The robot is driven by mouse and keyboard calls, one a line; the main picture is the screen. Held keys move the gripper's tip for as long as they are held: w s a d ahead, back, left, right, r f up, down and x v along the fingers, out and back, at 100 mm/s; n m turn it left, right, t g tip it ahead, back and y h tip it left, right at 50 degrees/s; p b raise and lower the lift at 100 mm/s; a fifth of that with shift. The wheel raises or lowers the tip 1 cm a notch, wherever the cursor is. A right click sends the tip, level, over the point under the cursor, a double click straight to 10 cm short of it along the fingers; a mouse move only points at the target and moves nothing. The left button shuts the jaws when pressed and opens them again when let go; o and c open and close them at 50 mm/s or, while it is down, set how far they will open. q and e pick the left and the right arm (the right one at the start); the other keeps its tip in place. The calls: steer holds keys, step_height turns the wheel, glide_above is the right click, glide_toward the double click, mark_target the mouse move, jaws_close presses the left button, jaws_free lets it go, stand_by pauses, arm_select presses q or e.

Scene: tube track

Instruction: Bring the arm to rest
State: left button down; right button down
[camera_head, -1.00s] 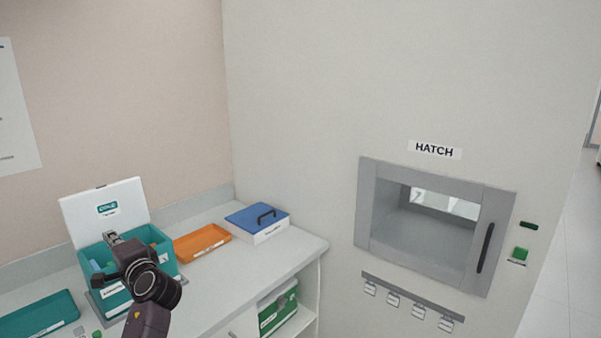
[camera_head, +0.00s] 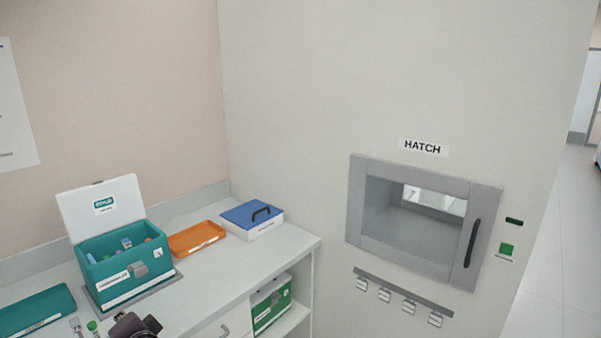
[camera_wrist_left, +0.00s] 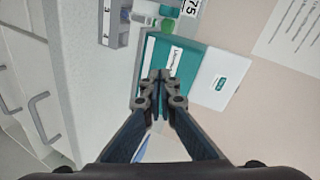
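My left gripper (camera_head: 133,326) shows only in part at the bottom edge of the head view, low in front of the counter. In the left wrist view its fingers (camera_wrist_left: 158,90) are closed together, with nothing seen between them. The teal box (camera_head: 125,265) stands on the counter with its white lid (camera_head: 101,206) raised and several tubes inside. In the wrist view the box (camera_wrist_left: 183,62) and lid (camera_wrist_left: 214,80) lie beyond the fingertips, apart from them as far as I can tell. My right gripper is not in view.
An orange tray (camera_head: 196,238) and a white box with blue lid (camera_head: 252,219) stand further back on the counter (camera_head: 240,268). A teal case (camera_head: 35,310) is at left. A green box (camera_head: 271,305) sits on the shelf below. The wall hatch (camera_head: 418,218) is closed.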

arm_select(q)
steer(key=s+d+f+n+g+h, duration=0.1)
steer(key=s+d+f+h, duration=0.2)
steer(key=s+d+f, duration=0.35)
steer(key=s+d+f+n+g+h, duration=0.15)
steer(key=s+d+f, duration=0.25)
steer(key=s+f, duration=0.5)
steer(key=s+d+g+h, duration=0.25)
steer(key=s+d, duration=0.35)
steer(key=s, duration=0.4)
steer(key=s+d+g+h, duration=0.1)
steer(key=s+d+h, duration=0.3)
steer(key=s, duration=0.6)
step_height(320, 180, down, 27)
steer(key=g+b, duration=0.1)
steer(key=b, duration=0.1)
steer(key=s+a+f+g+y+b, duration=0.1)
steer(key=s+a+f+b, duration=0.1)
steer(key=s+f, duration=1.6)
steer(key=shift+s+f+g, duration=0.2)
steer(key=shift+f+g, duration=0.1)
steer(key=shift+f, duration=0.35)
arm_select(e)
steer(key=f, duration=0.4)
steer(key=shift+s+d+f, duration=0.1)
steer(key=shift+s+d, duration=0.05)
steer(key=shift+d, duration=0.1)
arm_select(q)
steer(key=shift+a+r+n, duration=0.1)
steer(key=shift+n, duration=0.15)
